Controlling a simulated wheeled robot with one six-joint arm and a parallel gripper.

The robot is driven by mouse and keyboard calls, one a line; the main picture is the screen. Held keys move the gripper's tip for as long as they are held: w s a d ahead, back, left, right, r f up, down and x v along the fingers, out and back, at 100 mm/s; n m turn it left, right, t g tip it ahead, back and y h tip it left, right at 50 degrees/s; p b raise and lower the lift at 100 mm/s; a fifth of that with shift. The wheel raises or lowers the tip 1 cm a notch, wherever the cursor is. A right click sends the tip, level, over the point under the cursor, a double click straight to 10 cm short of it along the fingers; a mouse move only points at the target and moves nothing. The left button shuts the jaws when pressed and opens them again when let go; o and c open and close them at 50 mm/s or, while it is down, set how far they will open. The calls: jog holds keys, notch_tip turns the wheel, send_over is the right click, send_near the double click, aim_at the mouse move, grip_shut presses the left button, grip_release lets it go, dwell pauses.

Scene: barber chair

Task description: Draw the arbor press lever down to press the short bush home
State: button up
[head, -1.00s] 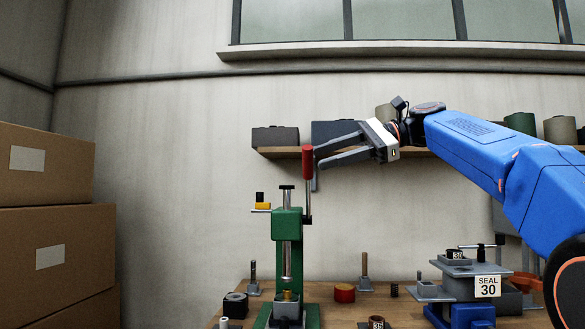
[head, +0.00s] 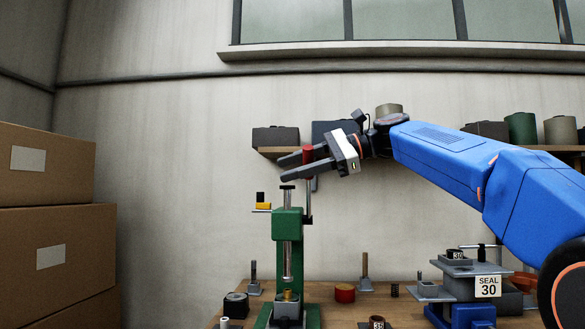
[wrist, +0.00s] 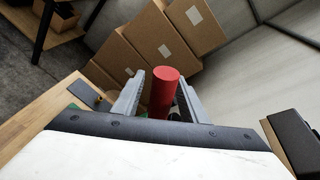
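The green arbor press (head: 287,226) stands on the bench with its lever upright. The lever's red handle (head: 307,155) is at the top. My gripper (head: 284,167) is open at handle height, one finger on each side of the handle. In the wrist view the red handle (wrist: 163,95) stands between the two fingers, with a gap visible on the left; contact on the right is hard to tell. A brass-coloured bush (head: 288,295) sits low under the steel ram (head: 287,264), which is above it and apart.
Cardboard boxes (head: 50,235) are stacked at the left. A blue fixture marked SEAL 30 (head: 487,287) stands at the right of the bench. A red round part (head: 344,292) and small posts are near the press. A shelf (head: 270,151) with containers runs behind the gripper.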

grip_shut()
dwell(1.3)
